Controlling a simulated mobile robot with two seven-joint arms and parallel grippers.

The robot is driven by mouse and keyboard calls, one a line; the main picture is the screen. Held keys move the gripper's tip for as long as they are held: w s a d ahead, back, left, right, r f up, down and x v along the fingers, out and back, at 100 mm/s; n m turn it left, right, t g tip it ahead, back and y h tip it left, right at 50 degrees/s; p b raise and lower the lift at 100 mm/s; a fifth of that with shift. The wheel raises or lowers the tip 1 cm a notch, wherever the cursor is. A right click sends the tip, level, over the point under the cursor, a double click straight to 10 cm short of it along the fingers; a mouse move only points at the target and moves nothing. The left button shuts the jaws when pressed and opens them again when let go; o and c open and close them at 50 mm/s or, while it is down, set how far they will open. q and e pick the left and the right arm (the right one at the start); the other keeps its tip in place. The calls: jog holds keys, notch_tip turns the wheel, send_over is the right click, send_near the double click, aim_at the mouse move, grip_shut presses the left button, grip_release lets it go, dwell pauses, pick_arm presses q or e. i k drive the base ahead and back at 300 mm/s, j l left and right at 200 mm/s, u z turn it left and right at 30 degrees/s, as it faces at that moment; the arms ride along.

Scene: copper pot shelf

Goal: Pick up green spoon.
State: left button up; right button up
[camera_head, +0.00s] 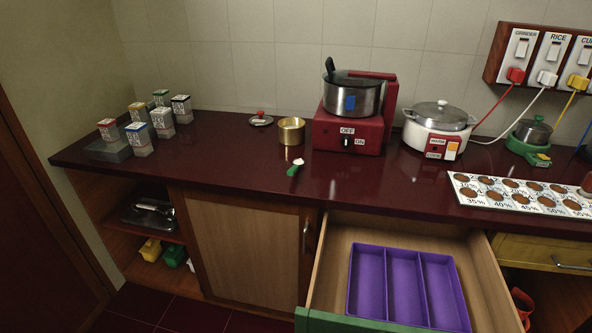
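A small spoon with a green handle (293,171) and a whitish head lies on the dark red countertop (230,160), near its front edge. It lies in front of a brass pot (291,131) and to the left of the red grinder base, apart from both. The spoon is fully visible, with nothing on it. Neither of my grippers shows in the head view.
An open drawer (320,262) with a purple three-part tray (353,285) juts out below the counter. A red appliance (347,133) with a steel pot and a white cooker (437,138) stand behind. Several spice boxes (139,135) stand at left. The counter left of the spoon is clear.

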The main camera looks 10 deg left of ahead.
aim_at(297, 163)
jog(key=k+l+z, duration=0.1)
jog(key=k+z, duration=0.25)
jog(key=k, duration=0.2)
jog(key=j+z, duration=0.15)
jog(key=z, duration=1.05)
jog(key=k+j, duration=0.1)
jog(key=j, duration=1.65)
